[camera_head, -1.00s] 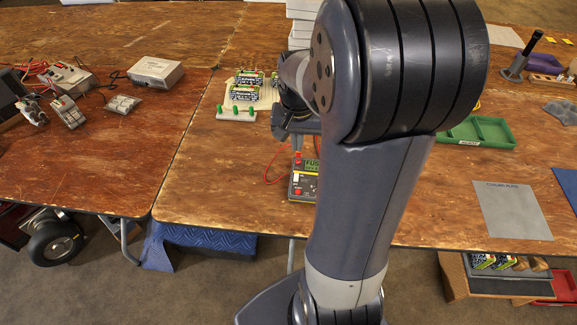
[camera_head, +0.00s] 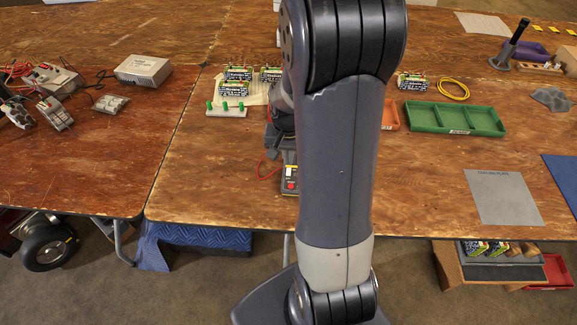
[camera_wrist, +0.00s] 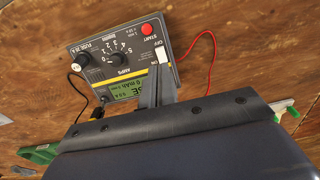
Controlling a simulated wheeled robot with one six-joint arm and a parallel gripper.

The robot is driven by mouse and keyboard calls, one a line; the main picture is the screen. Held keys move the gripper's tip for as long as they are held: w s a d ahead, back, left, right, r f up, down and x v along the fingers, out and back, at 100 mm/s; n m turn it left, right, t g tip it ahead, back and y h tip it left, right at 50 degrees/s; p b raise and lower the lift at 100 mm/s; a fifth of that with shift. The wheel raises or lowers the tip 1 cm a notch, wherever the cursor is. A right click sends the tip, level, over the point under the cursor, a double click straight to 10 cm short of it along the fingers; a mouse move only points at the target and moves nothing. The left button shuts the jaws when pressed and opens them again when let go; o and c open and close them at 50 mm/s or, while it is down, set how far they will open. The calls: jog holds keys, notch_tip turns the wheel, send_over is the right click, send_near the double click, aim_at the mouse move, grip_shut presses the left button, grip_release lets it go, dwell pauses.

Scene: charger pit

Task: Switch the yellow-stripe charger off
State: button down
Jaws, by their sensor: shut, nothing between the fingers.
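The charger (camera_wrist: 122,60) lies on the wooden table in the wrist view. Contact is unclear. In the head view my arm hides most of the charger (camera_head: 290,186).
Green-knobbed holder (camera_head: 227,110), battery packs (camera_head: 235,88) and a green tray (camera_head: 454,118) stand farther back.

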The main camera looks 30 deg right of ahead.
aim_at(289, 173)
jog(key=shift+w+d+f, duration=0.1)
jog(key=shift+w+f, duration=0.05)
jog(key=shift+f, duration=2.55)
jog(key=shift+f, duration=0.1)
